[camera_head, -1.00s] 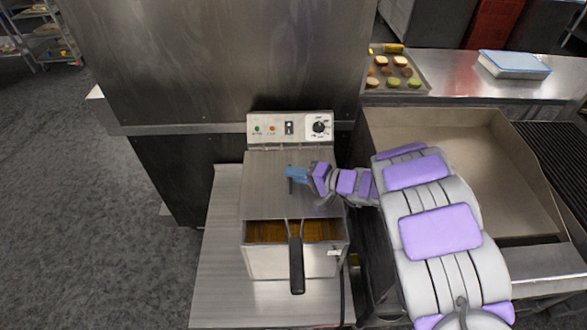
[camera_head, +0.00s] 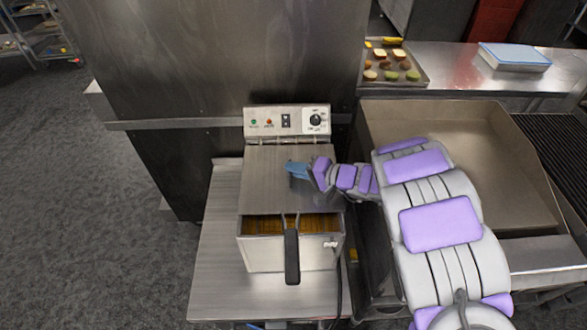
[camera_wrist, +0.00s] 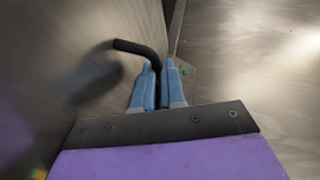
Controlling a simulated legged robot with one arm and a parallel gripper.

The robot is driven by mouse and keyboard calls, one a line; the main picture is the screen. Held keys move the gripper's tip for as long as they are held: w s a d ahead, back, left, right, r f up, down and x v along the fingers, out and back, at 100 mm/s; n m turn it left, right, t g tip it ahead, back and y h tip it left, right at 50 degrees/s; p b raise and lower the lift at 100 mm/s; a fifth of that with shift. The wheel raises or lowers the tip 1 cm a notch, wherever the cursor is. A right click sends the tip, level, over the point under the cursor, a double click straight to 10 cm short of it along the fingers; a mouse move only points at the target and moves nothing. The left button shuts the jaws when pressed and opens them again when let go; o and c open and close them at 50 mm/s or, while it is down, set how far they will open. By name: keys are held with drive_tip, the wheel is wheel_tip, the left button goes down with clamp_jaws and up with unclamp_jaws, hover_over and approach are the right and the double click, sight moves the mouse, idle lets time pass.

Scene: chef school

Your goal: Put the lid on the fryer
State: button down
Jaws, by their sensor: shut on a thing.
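The fryer (camera_head: 265,256) is a steel box with a control panel at its back, standing on a steel table. The flat grey metal lid (camera_head: 270,192) lies over the rear and middle of its top. The front strip stays uncovered and shows the basket and golden oil (camera_head: 262,224). My gripper (camera_head: 290,169), with blue fingertips, reaches in from the right over the lid. In the wrist view the fingers (camera_wrist: 160,85) are shut on the lid's black bar handle (camera_wrist: 138,48). I cannot tell whether the lid rests fully on the rim.
The basket's black handle (camera_head: 292,256) sticks out at the fryer's front. A steel griddle (camera_head: 450,140) stands to the right. Behind it a tray of food (camera_head: 415,82) and a blue-lidded container (camera_head: 514,57) sit on a counter. The floor at left is clear.

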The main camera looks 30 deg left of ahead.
drive_tip(key=shift+a+f, duration=0.2)
drive_tip(key=shift+f, duration=0.05)
drive_tip(key=c, duration=1.4)
unclamp_jaws()
drive_tip(key=shift+a, duration=0.3)
drive_tip(key=shift+o, duration=1.4)
drive_tip(key=shift+d, duration=0.35)
drive_tip(key=p+v, duration=0.2)
drive_tip(key=v, duration=1.5)
drive_tip(key=shift+d+r, duration=0.15)
drive_tip(key=shift+d, duration=0.05)
